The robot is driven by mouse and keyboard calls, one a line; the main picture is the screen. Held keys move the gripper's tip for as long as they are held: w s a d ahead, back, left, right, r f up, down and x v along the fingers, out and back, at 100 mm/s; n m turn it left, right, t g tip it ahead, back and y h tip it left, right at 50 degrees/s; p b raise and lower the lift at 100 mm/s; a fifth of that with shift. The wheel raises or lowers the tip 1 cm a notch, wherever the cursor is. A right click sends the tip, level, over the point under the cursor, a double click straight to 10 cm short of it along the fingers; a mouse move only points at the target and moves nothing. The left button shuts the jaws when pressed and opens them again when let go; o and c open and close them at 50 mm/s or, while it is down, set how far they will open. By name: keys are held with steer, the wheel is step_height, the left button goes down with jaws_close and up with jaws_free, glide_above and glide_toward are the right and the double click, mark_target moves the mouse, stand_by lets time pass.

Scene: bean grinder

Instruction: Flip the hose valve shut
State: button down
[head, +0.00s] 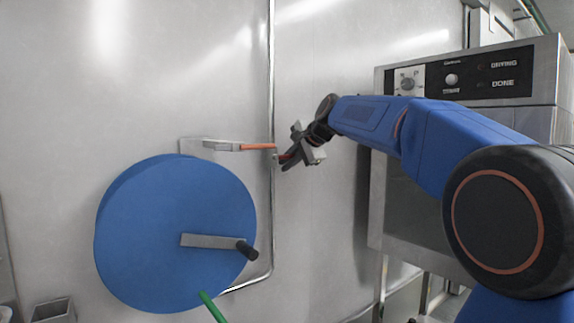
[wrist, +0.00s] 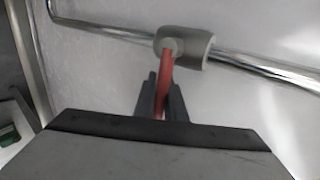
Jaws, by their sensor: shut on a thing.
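The hose valve has a grey body (wrist: 190,48) on a thin metal pipe and a red lever (wrist: 166,76), both clear in the wrist view. The lever sticks out from the valve body towards my gripper (wrist: 162,102). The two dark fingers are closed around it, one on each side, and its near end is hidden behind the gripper. In the head view my gripper (head: 287,161) is at the pipe, just right of it, and the lever (head: 283,157) shows only as a small red bit by the fingertips.
A large blue hose reel (head: 150,235) with a grey crank is on the wall at left. An orange bar (head: 258,147) with a grey end is above it, left of the pipe (head: 271,80). A metal machine (head: 545,85) with a knob panel stands at right, behind my arm.

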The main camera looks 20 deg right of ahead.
stand_by(0.3)
steer(key=c, duration=1.8)
jaws_free()
steer(key=v, duration=1.7)
steer(key=shift+s, duration=0.2)
steer(key=s+a+f+n+g+h, duration=0.1)
steer(key=s+f+n, duration=0.3)
steer(key=s+f, duration=0.7)
steer(key=s+a+f+n+g+h, duration=0.1)
steer(key=s+f+n+g, duration=0.2)
steer(key=s+f, duration=0.8)
steer(key=s+a+f+n+g+h, duration=0.1)
steer(key=s+f+n, duration=0.6)
steer(key=f, duration=1.8)
steer(key=s, duration=0.4)
steer(key=shift+s+a+f+g+h, duration=0.15)
steer(key=shift+s+a+g+h, duration=0.15)
steer(key=shift+a+g, duration=0.1)
